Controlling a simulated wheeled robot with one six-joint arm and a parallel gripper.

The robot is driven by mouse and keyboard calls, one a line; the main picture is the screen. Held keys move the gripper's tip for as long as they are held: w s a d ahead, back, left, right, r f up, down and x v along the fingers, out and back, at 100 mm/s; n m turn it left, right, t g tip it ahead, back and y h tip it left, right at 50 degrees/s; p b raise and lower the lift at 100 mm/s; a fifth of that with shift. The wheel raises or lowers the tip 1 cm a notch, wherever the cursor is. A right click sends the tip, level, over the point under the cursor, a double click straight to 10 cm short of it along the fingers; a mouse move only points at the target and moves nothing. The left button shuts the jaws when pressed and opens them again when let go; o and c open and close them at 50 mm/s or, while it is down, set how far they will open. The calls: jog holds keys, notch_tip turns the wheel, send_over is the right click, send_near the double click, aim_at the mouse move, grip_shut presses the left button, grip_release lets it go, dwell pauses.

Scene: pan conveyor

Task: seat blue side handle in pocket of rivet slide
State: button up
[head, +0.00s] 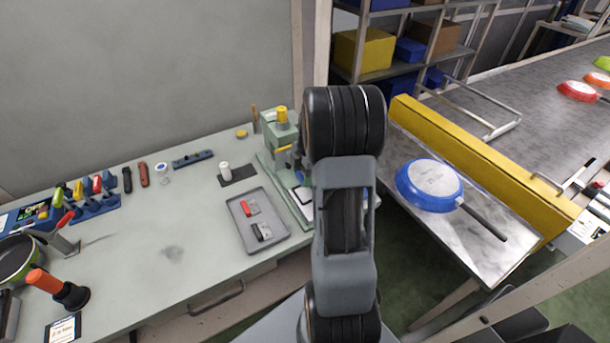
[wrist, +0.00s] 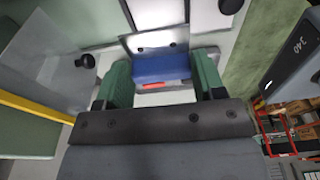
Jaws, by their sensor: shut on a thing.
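In the wrist view, my gripper (wrist: 160,78) has its two green fingers on either side of the blue side handle (wrist: 160,66) and is shut on it. A small red strip (wrist: 165,85) shows at the handle's near edge. Just beyond the handle is a light grey metal piece (wrist: 192,41) with two dark holes, perhaps part of the rivet slide. I cannot tell whether the handle touches it or sits in the pocket.
A grey tray (head: 238,222) with red and black handles lies left of the press. A blue pan (head: 428,185) lies upside down on the metal side table to the right, beside a yellow barrier (head: 470,150). The bench (head: 150,265) is clear at its front middle.

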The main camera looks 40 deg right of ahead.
jog(key=b, duration=0.3)
send_over(302, 195)
jog(key=shift+s+d+f, duration=0.1)
jog(key=shift+d+f, duration=0.1)
jog(key=shift+f, duration=1.05)
jog(key=shift+s+d+f, duration=0.1)
jog(key=shift+d+f, duration=0.05)
jog(key=shift+f, duration=1.05)
jog(key=shift+w+f+b, duration=0.1)
jog(key=shift+f+b, duration=0.95)
jog(key=shift+b, duration=0.15)
jog(key=o, duration=1.1)
jog(key=shift+r, duration=0.1)
jog(key=shift+r, duration=0.1)
jog(key=r, duration=0.4)
jog(key=d+r, duration=0.1)
jog(key=r, duration=0.2)
jog(key=shift+d, duration=0.1)
jog(key=shift+r, duration=0.1)
